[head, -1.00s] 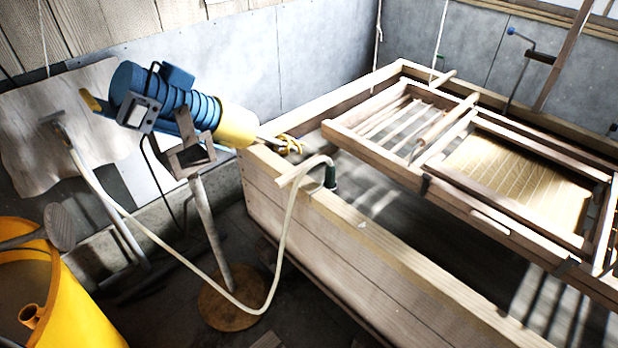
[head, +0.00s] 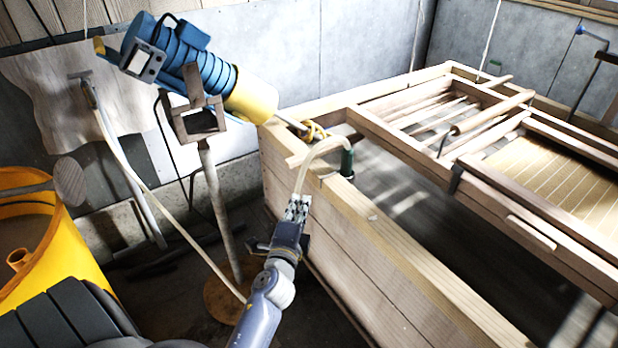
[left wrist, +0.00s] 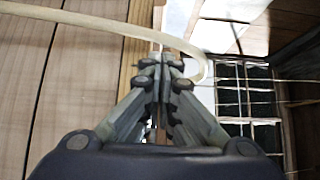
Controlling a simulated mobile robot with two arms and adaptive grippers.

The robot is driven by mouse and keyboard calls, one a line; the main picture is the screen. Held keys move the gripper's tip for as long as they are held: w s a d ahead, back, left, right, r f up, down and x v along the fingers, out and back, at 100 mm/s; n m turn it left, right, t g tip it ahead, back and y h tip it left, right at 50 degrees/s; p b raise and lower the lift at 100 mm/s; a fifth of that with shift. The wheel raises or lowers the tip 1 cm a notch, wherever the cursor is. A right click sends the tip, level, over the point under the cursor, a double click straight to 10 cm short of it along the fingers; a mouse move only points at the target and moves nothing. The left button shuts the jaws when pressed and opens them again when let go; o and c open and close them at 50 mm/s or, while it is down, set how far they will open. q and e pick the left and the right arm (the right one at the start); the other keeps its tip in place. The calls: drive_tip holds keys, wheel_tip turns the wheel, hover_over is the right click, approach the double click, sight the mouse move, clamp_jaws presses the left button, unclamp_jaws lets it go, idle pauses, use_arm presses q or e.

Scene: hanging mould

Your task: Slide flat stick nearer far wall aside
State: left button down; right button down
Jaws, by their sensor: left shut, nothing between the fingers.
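Two pale wooden sticks lie across the frame on the wooden vat in the head view: one (head: 497,82) nearer the far wall, and a thicker one (head: 492,112) nearer me. I cannot tell from here how flat the farther one is. My left gripper (head: 297,207) is shut and empty beside the vat's near wall, well apart from both sticks. In the left wrist view its closed fingers (left wrist: 165,68) point up beside a pale hose (left wrist: 110,22); whether they touch it I cannot tell. My right gripper is not in view.
The wooden vat (head: 400,262) has a high near wall. The pale hose (head: 303,172) hangs over its rim near my left gripper. A blue-and-yellow motor (head: 205,68) stands on a post behind. A yellow tub (head: 65,285) stands at left. Cords hang above the vat.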

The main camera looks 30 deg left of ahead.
use_arm(q)
drive_tip(key=a+x, duration=0.1)
drive_tip(key=x, duration=0.3)
drive_tip(key=p+x, duration=0.1)
drive_tip(key=x, duration=0.3)
drive_tip(key=s+a+x, duration=0.1)
drive_tip(key=x, duration=0.3)
drive_tip(key=shift+w+a, duration=0.15)
drive_tip(key=shift+a, duration=0.3)
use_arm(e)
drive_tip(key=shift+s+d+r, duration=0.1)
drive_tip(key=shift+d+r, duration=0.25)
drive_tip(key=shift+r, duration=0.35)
